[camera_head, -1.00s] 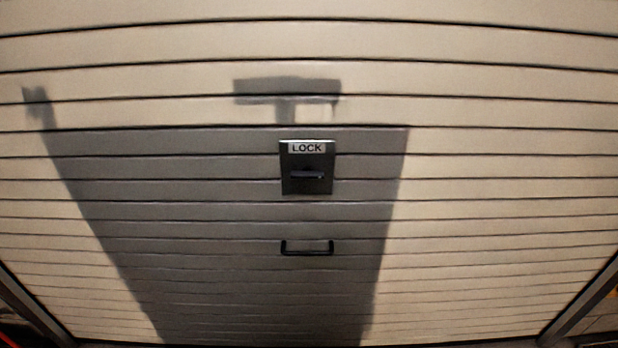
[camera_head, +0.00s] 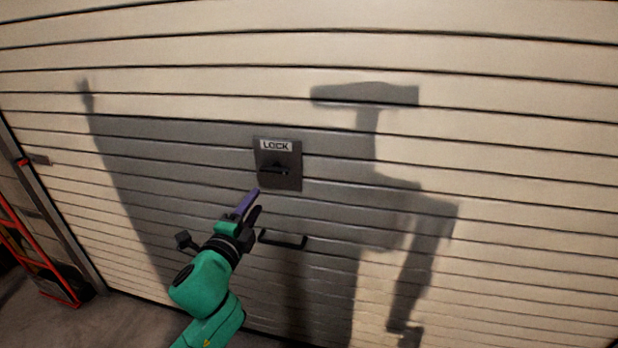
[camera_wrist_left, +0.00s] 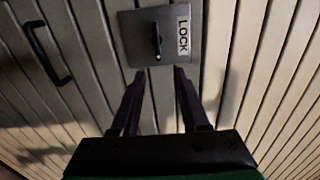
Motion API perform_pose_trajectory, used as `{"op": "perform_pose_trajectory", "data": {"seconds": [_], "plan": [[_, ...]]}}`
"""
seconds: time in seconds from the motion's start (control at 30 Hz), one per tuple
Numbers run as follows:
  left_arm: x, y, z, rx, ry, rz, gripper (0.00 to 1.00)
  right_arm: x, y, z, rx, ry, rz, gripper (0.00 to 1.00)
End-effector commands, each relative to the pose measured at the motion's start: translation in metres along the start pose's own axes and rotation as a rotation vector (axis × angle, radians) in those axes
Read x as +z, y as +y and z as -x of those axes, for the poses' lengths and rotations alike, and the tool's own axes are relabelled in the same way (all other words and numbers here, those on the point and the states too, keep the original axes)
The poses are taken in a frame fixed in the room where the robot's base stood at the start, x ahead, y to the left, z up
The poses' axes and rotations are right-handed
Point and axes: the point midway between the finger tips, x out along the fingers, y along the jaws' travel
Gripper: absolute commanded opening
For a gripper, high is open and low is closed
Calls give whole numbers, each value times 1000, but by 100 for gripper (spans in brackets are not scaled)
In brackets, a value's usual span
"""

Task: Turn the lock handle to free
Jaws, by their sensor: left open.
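The lock plate (camera_head: 278,182) is a dark metal square with a white LOCK label, fixed on the garage door. Its black lock handle (camera_head: 274,171) lies about level across the plate. In the left wrist view the plate (camera_wrist_left: 133,40) and handle (camera_wrist_left: 156,40) show at top centre, just beyond the fingertips. My left gripper (camera_head: 257,200) is open and empty, just below and left of the plate, with a gap to the handle. The handle stands between the lines of the two fingers (camera_wrist_left: 160,72) in the wrist view. My right gripper is not in view.
A black pull handle (camera_head: 283,241) is on the slatted door (camera_head: 500,150) below the lock; it also shows in the left wrist view (camera_wrist_left: 45,52). A red metal frame (camera_head: 40,262) stands at the far left beside the door's edge.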

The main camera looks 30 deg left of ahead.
Motion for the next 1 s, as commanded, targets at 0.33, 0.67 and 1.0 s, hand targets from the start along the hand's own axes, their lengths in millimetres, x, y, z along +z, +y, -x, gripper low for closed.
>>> {"op": "perform_pose_trajectory", "data": {"seconds": [0.33, 0.67, 1.0], "plan": [[0, -3, -79, -1, 0, 6, 45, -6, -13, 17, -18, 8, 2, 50], [-1, 1, -140, 3, 1, 7, 45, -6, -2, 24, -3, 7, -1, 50], [-1, 2, -143, 4, 2, 7, 18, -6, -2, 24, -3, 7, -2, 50]]}}
